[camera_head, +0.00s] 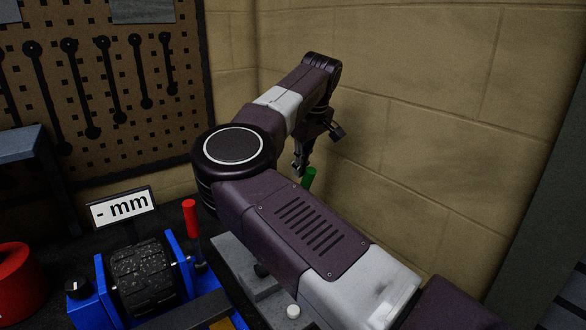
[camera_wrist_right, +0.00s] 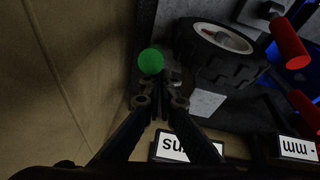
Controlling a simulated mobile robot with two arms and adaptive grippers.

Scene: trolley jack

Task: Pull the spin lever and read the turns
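The green lever handle (camera_head: 309,178) shows just behind my right arm in the head view. In the right wrist view its round green end (camera_wrist_right: 151,61) lies just beyond and slightly left of the fingertips. My right gripper (camera_head: 298,168) points down beside the handle. In the wrist view its fingers (camera_wrist_right: 162,85) are together with nothing seen between them; contact with the handle cannot be told. A white sign (camera_wrist_right: 172,147), upside down and partly hidden by the fingers, shows letters like "turns"; no number is readable. My left gripper is not in view.
A blue frame (camera_head: 107,292) holds a black tyre-like roller (camera_head: 145,278), with a "- mm" sign (camera_head: 123,207) behind it. A red lever (camera_head: 190,218) stands beside it. A wheel (camera_wrist_right: 222,45) is right of the green end. The brick wall (camera_head: 430,130) is close behind the gripper.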

